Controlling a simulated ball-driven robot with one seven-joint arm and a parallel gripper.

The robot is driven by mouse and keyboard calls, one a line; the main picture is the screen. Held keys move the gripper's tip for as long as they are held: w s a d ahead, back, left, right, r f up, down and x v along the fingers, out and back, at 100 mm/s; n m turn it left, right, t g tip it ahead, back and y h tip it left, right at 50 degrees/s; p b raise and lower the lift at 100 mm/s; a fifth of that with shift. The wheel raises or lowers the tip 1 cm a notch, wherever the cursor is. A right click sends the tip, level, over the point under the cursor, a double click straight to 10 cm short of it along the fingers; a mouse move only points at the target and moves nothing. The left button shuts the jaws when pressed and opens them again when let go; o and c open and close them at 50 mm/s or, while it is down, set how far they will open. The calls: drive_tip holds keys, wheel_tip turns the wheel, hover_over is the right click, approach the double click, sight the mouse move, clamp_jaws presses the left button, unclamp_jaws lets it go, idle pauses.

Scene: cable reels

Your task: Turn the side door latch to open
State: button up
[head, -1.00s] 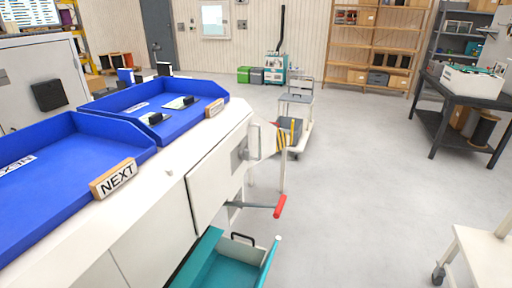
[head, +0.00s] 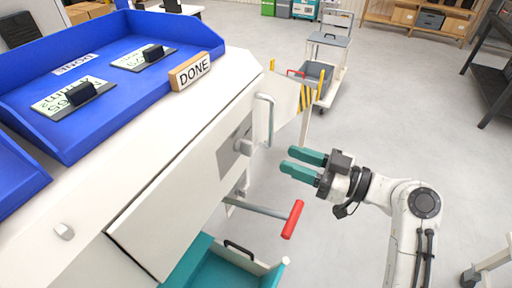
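The white machine's side carries a white door-like panel (head: 190,190) with a grey latch plate (head: 240,143) near its far end. The plate is small and its exact turn is hard to read. A pale U-shaped handle (head: 271,118) stands out just beyond the plate. A grey bar with a red grip (head: 292,219) sticks out below. My gripper (head: 287,159) comes in from the right with two teal fingers pointing left at the machine. The fingers are apart with nothing between them. It appears apart from the latch plate and handle.
A teal drawer (head: 225,268) stands open below the red-gripped bar. Blue trays (head: 110,75) sit on the machine top, one with a DONE sign (head: 190,71). A cart (head: 325,65) stands behind, past a striped edge.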

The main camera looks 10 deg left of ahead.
sight(252, 147)
drive_tip(key=p+x, duration=0.2)
drive_tip(key=x, duration=0.8)
drive_tip(key=shift+s+a, duration=0.1)
drive_tip(key=shift+f, duration=0.1)
clamp_jaws()
